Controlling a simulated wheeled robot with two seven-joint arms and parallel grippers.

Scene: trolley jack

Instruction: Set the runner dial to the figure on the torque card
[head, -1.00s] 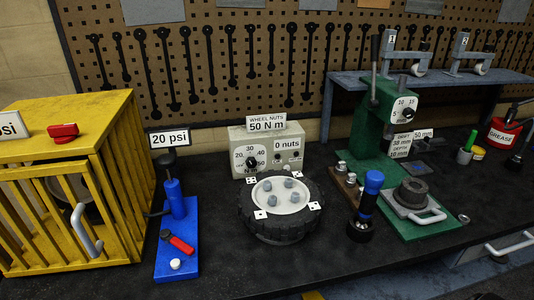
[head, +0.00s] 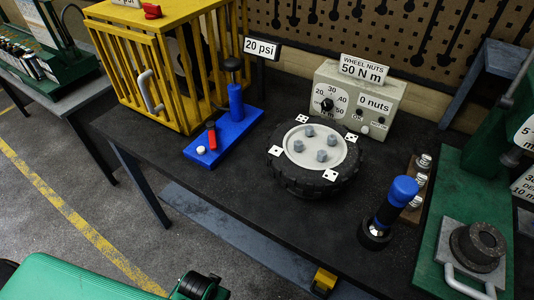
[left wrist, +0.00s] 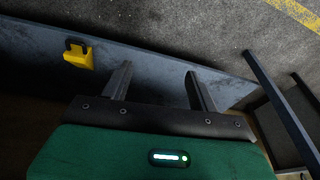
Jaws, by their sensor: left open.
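The runner box (head: 334,84) is a grey box at the back of the bench, with a dial (head: 327,104) on its left front marked 20 to 50. The dial's exact setting is too small to read. The torque card (head: 363,70) on top reads "WHEEL NUTS 50 N m". A "0 nuts" label (head: 374,104) is on its right front. My left gripper (left wrist: 156,82) is open and empty in the left wrist view, over the bench's lower shelf and floor, away from the dial. My right gripper is not in view.
A wheel (head: 285,178) with several nuts lies before the box. A blue-topped tool (head: 390,212) stands to its right. A blue pump (head: 233,128) and yellow cage (head: 165,65) are left. A green press base (head: 445,200) is right. A yellow object (head: 322,282) is below the bench's front.

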